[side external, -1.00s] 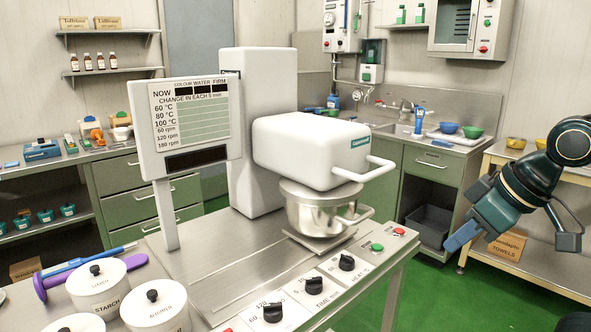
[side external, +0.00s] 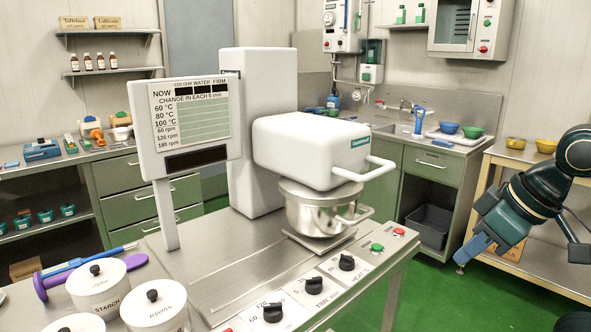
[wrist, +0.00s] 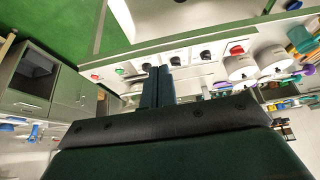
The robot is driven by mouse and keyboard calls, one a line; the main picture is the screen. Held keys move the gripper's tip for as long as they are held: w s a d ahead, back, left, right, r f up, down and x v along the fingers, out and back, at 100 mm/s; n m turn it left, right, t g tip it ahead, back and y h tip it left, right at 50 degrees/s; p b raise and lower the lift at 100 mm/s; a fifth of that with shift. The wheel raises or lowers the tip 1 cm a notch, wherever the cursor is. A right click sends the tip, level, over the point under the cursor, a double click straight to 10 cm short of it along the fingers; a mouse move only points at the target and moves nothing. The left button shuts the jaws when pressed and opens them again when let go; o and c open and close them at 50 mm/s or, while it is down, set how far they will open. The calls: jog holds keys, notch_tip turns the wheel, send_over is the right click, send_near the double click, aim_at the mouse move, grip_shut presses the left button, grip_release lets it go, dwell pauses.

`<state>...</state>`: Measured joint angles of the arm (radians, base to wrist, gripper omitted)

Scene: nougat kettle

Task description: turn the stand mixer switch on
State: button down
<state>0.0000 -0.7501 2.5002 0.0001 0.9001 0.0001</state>
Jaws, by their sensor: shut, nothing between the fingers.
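The stand mixer (side external: 310,150) is a white machine with its head lowered over a steel bowl (side external: 318,215) on the steel table. On the table's front panel are several black knobs (side external: 347,262), a green button (side external: 377,247) and a red button (side external: 398,232). The panel also shows in the wrist view, with its green button (wrist: 120,71) and red button (wrist: 95,77). My gripper (side external: 470,250) is at the right in the side view, over the floor and apart from the table. Its blue fingers (wrist: 157,85) are shut and empty, pointing toward the panel.
A sign board (side external: 190,125) on a post stands left of the mixer. White lidded jars (side external: 98,290) and a purple-handled tool (side external: 40,286) are at the table's left front. A steel bench (side external: 570,270) is behind my arm. Green floor lies between.

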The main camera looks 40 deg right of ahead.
dwell(0.3)
jog(key=c, duration=1.6)
grip_release()
jog(key=shift+o, duration=0.7)
jog(key=shift+w+a+r+n, duration=0.25)
jog(key=shift+w+r+n, duration=0.05)
jog(key=shift+w, duration=0.2)
jog(key=w+a+r+n+g+y, duration=0.1)
jog(key=w+a+n, duration=0.4)
jog(key=w, duration=0.3)
jog(key=w+a+r+n+g+y, duration=0.15)
jog(key=w+a+n, duration=0.3)
jog(key=w, duration=0.45)
jog(key=w+a+f+n+g+y, duration=0.2)
jog(key=w+a+f+n+g, duration=0.1)
jog(key=w+a+f+n, duration=0.5)
jog(key=w+a+f, duration=0.3)
jog(key=shift+w+a, duration=0.3)
jog(key=shift+w, duration=0.05)
jog(key=shift+f, duration=0.15)
